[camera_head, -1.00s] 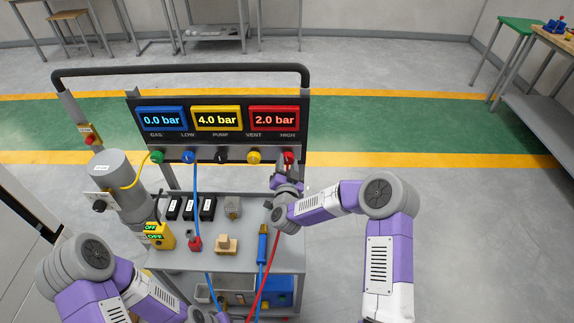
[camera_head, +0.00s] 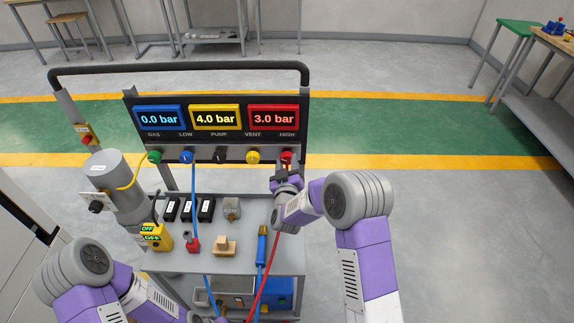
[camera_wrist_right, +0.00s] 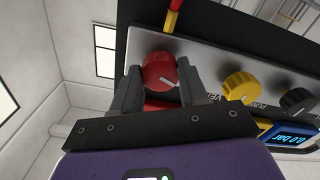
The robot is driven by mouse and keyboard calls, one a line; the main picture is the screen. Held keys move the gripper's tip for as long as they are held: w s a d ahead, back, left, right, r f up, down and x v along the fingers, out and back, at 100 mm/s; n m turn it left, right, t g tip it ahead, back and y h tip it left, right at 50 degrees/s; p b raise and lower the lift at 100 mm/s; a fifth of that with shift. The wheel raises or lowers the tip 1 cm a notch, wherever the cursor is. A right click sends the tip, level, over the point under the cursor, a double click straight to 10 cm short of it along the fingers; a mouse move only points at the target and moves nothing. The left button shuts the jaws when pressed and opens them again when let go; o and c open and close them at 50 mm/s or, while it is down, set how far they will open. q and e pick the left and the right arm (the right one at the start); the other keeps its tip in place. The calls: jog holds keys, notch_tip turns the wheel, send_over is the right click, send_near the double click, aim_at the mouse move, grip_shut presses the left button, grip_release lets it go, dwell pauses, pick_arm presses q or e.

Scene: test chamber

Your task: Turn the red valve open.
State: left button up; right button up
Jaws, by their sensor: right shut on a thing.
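The red valve (camera_head: 286,157) is a round knob at the right end of the panel's knob row, under the label HIGH. In the right wrist view the red valve (camera_wrist_right: 160,72) sits between my right gripper's two dark fingers, and a white mark shows on its face. My right gripper (camera_head: 287,165) is shut on it, and it also shows in the right wrist view (camera_wrist_right: 158,85). The red display (camera_head: 273,118) above reads 3.0 bar. My left arm comes in at the lower left; its gripper at the bottom edge is too cut off to judge.
The panel also has a yellow knob (camera_head: 252,157), a black knob (camera_head: 220,157), a blue knob (camera_head: 187,157) and a green knob (camera_head: 154,157). A red hose (camera_head: 265,285) and a blue hose (camera_head: 195,230) hang over the cart shelf (camera_head: 275,262). The floor to the right is clear.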

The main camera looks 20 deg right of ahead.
jog(key=shift+n, duration=2)
jog(key=shift+d+f, duration=0.1)
jog(key=o, duration=1.1)
jog(key=shift+c, duration=0.2)
jog(key=shift+s, duration=0.15)
jog(key=p+v, duration=0.1)
jog(key=v, duration=0.6)
jog(key=shift+s, duration=0.2)
